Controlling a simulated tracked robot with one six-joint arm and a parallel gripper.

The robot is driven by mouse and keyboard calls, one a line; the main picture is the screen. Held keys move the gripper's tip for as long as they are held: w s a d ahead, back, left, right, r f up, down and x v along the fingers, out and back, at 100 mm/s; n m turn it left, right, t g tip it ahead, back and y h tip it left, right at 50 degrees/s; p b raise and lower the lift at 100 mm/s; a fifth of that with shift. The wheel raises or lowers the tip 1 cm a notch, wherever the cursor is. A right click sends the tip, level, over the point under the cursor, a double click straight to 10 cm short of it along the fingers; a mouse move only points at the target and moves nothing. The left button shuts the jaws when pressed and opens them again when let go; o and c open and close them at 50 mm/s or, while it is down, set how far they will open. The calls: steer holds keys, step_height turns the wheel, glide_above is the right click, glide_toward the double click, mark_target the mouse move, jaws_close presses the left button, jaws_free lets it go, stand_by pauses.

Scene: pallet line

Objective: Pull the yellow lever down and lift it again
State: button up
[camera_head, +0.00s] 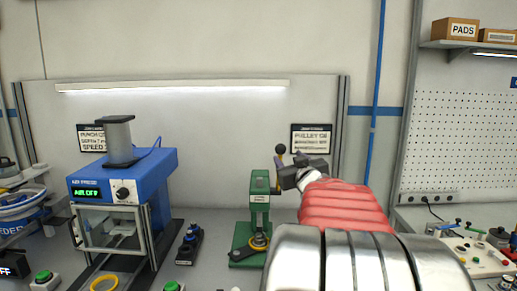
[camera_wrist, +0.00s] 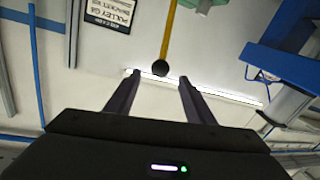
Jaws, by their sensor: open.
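A green hand press (camera_head: 260,190) stands on the bench, right of the middle in the head view. Its yellow lever (camera_wrist: 169,30) ends in a black ball knob (camera_head: 281,149) that points up. In the wrist view the knob (camera_wrist: 160,67) shows between and just beyond my two fingertips. My gripper (camera_head: 279,163) is at the top of the lever, close to the knob. In the wrist view my gripper (camera_wrist: 158,78) is open, its fingers apart on either side of the knob's line. Contact cannot be told. My gripper and arm hide part of the lever in the head view.
A blue air press (camera_head: 125,175) with a lit display stands to the left. A small dark switch box (camera_head: 189,245) lies between the presses. A yellow ring (camera_head: 104,284) and green buttons (camera_head: 44,277) are at the front. A pegboard bench with parts (camera_head: 475,250) is at the right.

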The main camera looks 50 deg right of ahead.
mark_target(278, 147)
steer(key=shift+w, duration=0.15)
steer(key=shift+x, duration=6.8)
jaws_close()
